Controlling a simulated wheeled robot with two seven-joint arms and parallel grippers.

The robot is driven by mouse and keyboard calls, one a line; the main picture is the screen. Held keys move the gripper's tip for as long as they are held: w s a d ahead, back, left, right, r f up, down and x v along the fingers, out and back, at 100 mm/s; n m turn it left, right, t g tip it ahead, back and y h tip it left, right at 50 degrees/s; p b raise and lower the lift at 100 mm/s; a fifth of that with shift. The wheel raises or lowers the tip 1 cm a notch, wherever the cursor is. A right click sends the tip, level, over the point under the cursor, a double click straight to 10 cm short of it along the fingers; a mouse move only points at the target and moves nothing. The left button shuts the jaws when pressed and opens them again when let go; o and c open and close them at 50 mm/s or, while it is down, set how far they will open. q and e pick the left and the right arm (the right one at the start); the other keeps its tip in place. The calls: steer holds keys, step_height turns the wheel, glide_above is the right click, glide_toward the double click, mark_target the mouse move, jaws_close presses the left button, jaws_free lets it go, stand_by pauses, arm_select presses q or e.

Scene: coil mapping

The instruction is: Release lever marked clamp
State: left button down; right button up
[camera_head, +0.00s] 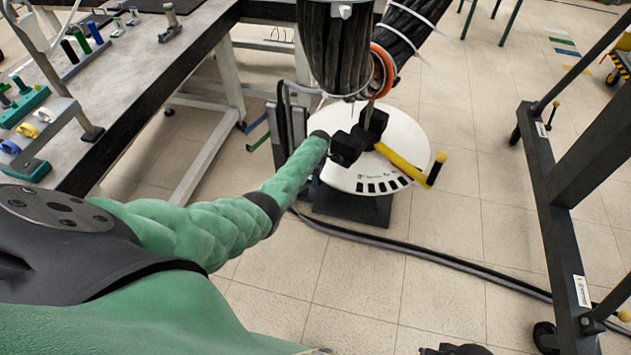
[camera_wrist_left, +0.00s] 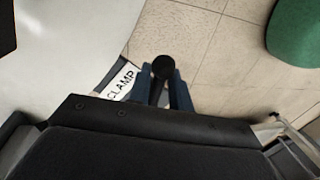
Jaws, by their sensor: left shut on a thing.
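The lever (camera_wrist_left: 162,67) marked clamp shows in the left wrist view as a round black knob end-on, with a dark stem below it. A white label (camera_wrist_left: 121,80) reading CLAMP sits just left of it. My left gripper (camera_wrist_left: 168,84) is shut on the lever, its blue fingers on either side close below the knob. In the head view my green left arm reaches to the black left gripper (camera_head: 362,134), in front of the white round plate and under a dark ribbed cylinder. The fingertips are hard to make out there. My right gripper cannot be made out clearly.
A yellow bar (camera_head: 400,164) with a black end lies across the white round plate (camera_head: 412,135). The dark ribbed cylinder (camera_head: 335,50) hangs close above. A workbench (camera_head: 150,70) stands left, a dark frame (camera_head: 545,165) right. A hose (camera_head: 420,255) crosses the open floor.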

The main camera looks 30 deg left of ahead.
arm_select(q)
steer(key=shift+w+d+r, duration=0.1)
steer(key=shift+w+d, duration=0.05)
stand_by(0.3)
steer(key=c, duration=1.4)
jaws_free()
steer(key=shift+o, duration=0.2)
steer(key=shift+w+r, duration=0.1)
steer(key=shift+r, duration=0.25)
step_height(320, 180, up, 7)
steer(key=w, duration=0.1)
steer(key=shift+w, duration=0.15)
steer(key=shift+f, duration=0.15)
